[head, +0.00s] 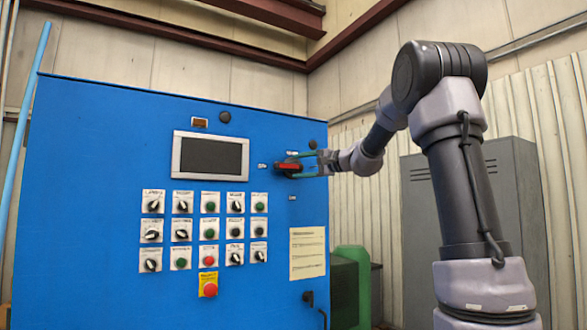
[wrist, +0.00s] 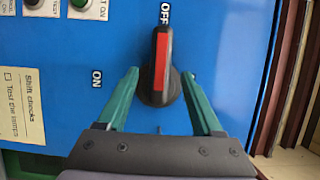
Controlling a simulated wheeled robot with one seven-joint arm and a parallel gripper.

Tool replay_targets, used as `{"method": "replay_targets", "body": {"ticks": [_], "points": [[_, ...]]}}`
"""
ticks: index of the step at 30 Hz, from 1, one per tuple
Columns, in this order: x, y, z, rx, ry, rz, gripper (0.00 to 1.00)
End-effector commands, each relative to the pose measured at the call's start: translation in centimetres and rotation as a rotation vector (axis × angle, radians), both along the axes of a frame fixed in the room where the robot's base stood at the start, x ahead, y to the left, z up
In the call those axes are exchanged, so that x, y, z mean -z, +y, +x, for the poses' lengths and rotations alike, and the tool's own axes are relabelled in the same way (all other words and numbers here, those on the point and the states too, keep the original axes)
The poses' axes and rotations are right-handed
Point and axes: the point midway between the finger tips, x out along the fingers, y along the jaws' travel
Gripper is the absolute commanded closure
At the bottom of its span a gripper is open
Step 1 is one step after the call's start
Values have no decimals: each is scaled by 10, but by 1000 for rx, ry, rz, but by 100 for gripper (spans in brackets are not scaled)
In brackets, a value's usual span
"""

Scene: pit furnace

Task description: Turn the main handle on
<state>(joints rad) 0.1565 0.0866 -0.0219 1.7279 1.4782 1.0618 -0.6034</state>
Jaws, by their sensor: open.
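The main handle (head: 287,166) is a red and black rotary lever on the upper right of the blue panel. In the wrist view the handle (wrist: 161,62) points at the OFF label (wrist: 165,13). The ON label (wrist: 97,78) is a quarter turn away, at the left in that view and below the handle in the head view. My gripper (wrist: 160,73) is open, with one green finger on each side of the handle. A gap shows on both sides; I see no clear contact. In the head view my gripper (head: 302,165) reaches in from the right.
The blue cabinet (head: 90,180) carries a dark screen (head: 211,155), rows of knobs and buttons, and a red emergency button (head: 210,290). A paper notice (head: 307,253) hangs below the handle. A grey locker (head: 475,230) and a green object (head: 350,285) stand to the right.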

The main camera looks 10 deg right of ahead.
Motion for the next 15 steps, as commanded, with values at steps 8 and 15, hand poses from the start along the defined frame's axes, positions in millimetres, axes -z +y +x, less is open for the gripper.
{"method": "replay_targets", "body": {"ticks": [8,15], "points": [[1,19,22,0,1,0,32],[0,21,24,0,1,0,32]]}}
